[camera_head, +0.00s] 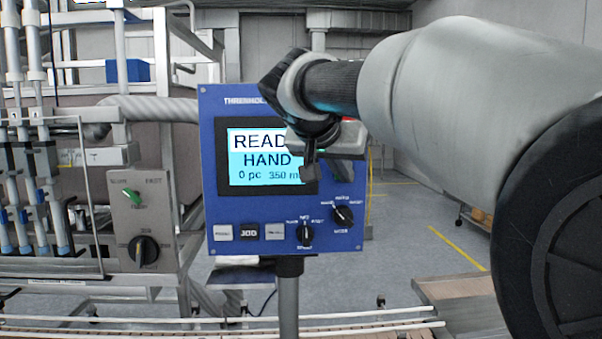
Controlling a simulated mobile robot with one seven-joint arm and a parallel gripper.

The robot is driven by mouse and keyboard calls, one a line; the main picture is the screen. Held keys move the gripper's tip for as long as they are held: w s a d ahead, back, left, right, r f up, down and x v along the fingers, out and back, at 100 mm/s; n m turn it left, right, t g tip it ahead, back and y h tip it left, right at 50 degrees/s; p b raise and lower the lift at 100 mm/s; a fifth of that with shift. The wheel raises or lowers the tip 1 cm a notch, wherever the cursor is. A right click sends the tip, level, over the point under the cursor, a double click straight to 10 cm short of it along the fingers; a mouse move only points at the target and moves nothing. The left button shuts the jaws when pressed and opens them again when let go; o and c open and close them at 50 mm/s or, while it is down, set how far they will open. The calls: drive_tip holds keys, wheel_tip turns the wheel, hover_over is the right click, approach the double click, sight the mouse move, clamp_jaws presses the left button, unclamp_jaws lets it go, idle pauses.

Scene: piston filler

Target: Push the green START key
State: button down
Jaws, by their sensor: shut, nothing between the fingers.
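The blue control panel (222,170) stands on a grey post in the middle of the view. Its lit screen (258,160) reads "HAND" with "0 pc" and part of "350" below. My gripper (310,170) is shut and empty, in front of the panel's upper right part, and covers the screen's right edge. No green START key shows clearly. A thin greenish edge and a small red patch show around my gripper, but I cannot tell what they belong to. I cannot tell whether the fingertips touch the panel.
A row of small keys (249,232) and two black rotary knobs (305,234) sit low on the panel. A grey box (122,220) at left has a green selector and a black knob. A conveyor rail (220,335) runs along the bottom. My arm fills the right side.

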drive_tip(key=shift+w, duration=0.4)
idle(0.5)
drive_tip(key=shift+s, duration=0.1)
drive_tip(key=shift+s+b, duration=0.5)
drive_tip(key=shift+s, duration=0.2)
drive_tip(key=shift+s+b, duration=1.35)
drive_tip(key=shift+s, duration=1.15)
drive_tip(key=s+f+n+g+y+p, duration=0.3)
drive_tip(key=s+f+n+y+p, duration=0.2)
drive_tip(key=s+f, duration=1.6)
drive_tip(key=shift+s+d+f+n+g+y+p, duration=0.2)
drive_tip(key=shift+s+d+n+g+y+p, duration=0.15)
drive_tip(key=shift+s+n+p, duration=0.45)
